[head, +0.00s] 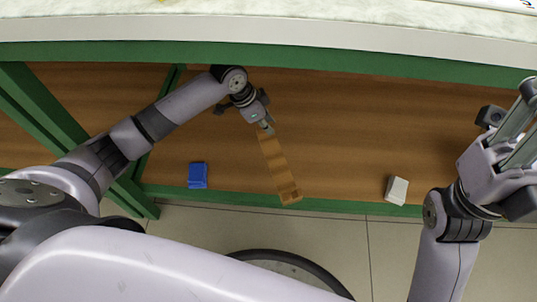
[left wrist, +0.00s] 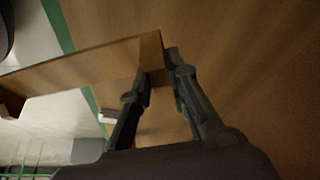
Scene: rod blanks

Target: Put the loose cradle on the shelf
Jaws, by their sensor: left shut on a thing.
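The loose cradle (head: 278,165) is a long, light-brown wooden piece with a raised end. My left gripper (head: 266,128) is shut on its far end. It slants over the brown shelf (head: 340,130), its other end at the shelf's green front edge. In the left wrist view the cradle (left wrist: 80,68) runs from the left to my left gripper's fingers (left wrist: 157,78), which close on its end. I cannot tell whether it touches the shelf. My right gripper (head: 522,125) is at the right edge, apart from the cradle; its finger gap is unclear.
A blue block (head: 198,175) stands on the shelf left of the cradle, and a white block (head: 397,190) to its right, both near the front edge. A pale tabletop (head: 300,25) overhangs the shelf. A green post (head: 45,115) stands at left. Bare shelf lies between the blocks and cradle.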

